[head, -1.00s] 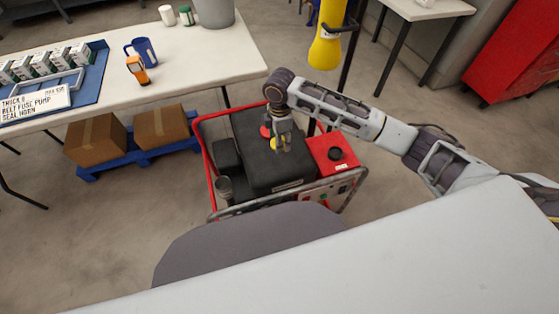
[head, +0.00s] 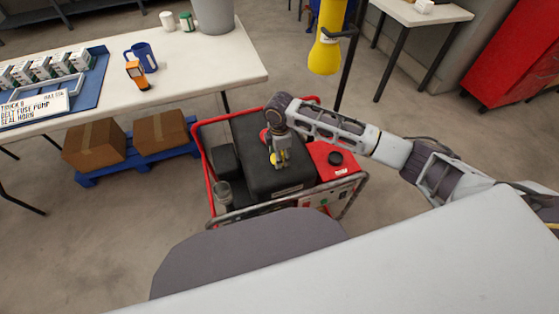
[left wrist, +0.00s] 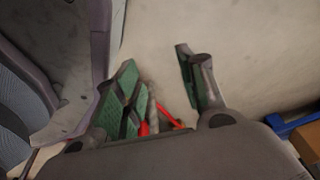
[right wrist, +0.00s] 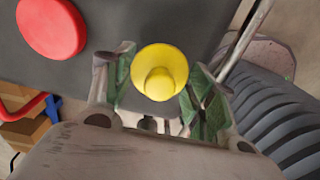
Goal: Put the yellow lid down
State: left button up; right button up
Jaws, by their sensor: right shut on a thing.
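The yellow lid (right wrist: 160,60) is round with a raised middle and sits between the fingertips of my right gripper (right wrist: 158,85) in the right wrist view. In the head view, my right gripper (head: 281,162) points down over the black top of the red-framed pump (head: 265,182), and only part of the yellow lid (head: 273,158) shows. I cannot tell whether the lid touches the black top. A red round cap (right wrist: 52,27) is on the black surface beside it. My left gripper (left wrist: 158,85) has its fingers apart and shows only in the left wrist view.
A red block with a black cap (head: 335,158) is on the pump's right side. A yellow hanging object (head: 324,55) is behind it. The white table (head: 200,75) with a blue mug (head: 148,58) stands at left, with cardboard boxes (head: 160,130) on a blue pallet below.

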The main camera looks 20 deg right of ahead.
jog(key=shift+f, duration=0.3)
jog(key=shift+f+b, duration=0.4)
jog(key=shift+f, duration=1.25)
jog(key=o, duration=0.8)
jog(key=shift+o, duration=0.2)
jog(key=shift+r, duration=0.8)
notch_tip(320, 180, up, 5)
jog(key=shift+f+p, duration=0.2)
jog(key=shift+p, duration=0.45)
notch_tip(320, 180, up, 5)
jog(key=shift+f+p, duration=0.2)
jog(key=shift+p, duration=0.15)
jog(key=shift+r, duration=0.7)
pick_arm(q)
jog(key=shift+s+a+f, duration=0.2)
jog(key=shift+s+a, duration=0.25)
jog(key=shift+s, duration=0.2)
jog(key=shift+s+a+f, duration=0.2)
jog(key=shift+s+a, duration=0.25)
jog(key=shift+s, duration=0.15)
